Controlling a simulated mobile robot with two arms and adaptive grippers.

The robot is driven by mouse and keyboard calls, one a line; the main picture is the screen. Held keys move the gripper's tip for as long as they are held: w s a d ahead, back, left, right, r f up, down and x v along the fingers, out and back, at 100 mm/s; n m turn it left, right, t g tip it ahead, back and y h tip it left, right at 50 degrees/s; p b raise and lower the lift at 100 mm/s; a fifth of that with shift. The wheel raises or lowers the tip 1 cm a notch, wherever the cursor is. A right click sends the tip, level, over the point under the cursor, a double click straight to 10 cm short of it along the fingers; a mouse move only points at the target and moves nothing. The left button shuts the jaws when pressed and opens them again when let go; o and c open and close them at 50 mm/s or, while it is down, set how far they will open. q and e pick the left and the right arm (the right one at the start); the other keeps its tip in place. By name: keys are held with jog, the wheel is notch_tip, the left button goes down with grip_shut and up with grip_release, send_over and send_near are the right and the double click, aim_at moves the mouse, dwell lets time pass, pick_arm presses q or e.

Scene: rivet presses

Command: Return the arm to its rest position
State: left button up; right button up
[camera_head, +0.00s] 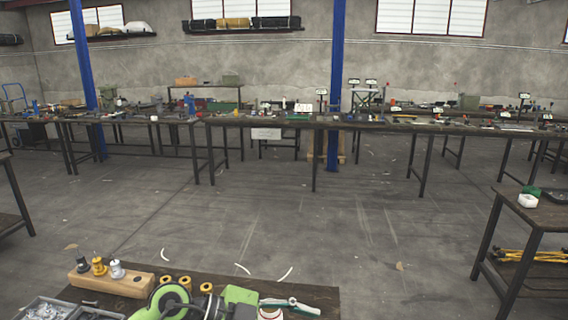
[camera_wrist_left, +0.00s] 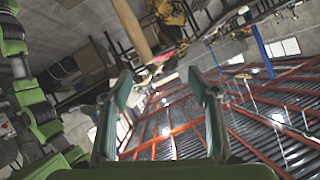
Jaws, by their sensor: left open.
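My left gripper (camera_wrist_left: 160,82) shows in the left wrist view with its two fingers apart and nothing between them. Its view is strongly tilted, with the red-beamed roof filling the lower right, so the gripper is turned away from any table top. Green links at the left edge of that view look like part of my own arm.
A near table (camera_head: 310,294) carries a wooden block (camera_head: 113,284) with three small knobbed pieces, yellow rings (camera_head: 186,282) and a grey tray (camera_head: 45,308) of metal parts. A side table (camera_head: 540,214) stands at right. Open floor (camera_head: 280,215) lies before the long benches.

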pick_arm(q)
notch_tip(320, 180, up, 12)
jog(key=d+n+t+h, duration=0.2)
jog(key=t+h, duration=0.4)
jog(key=w+a+r+n+t+y, duration=0.3)
jog(key=w+a+n+t+y, duration=0.2)
jog(key=a+n+t, duration=0.55)
jog(key=s+a+f+n+g+y, duration=0.2)
jog(key=a+f+n+y, duration=0.8)
jog(key=a+f+y, duration=0.75)
jog(key=s+d+f+m+g+h, duration=0.1)
jog(key=s+f+g+h, duration=0.1)
jog(key=s+f+g, duration=0.65)
jog(key=s+d+f+m+g+h, duration=0.1)
jog(key=s+f+g+h, duration=0.15)
jog(key=s+f, duration=1.1)
jog(key=s+f+g, duration=0.1)
jog(key=s+f, duration=0.2)
jog(key=f, duration=0.9)
jog(key=s+f+g, duration=0.2)
jog(key=f, duration=0.9)
jog(key=s+a+f+y, duration=0.1)
jog(key=s+a+f, duration=0.2)
jog(key=s+f, duration=1.3)
jog(key=shift+s+f+m+g, duration=0.35)
jog(key=shift+s+f+m, duration=0.1)
jog(key=shift+s, duration=0.15)
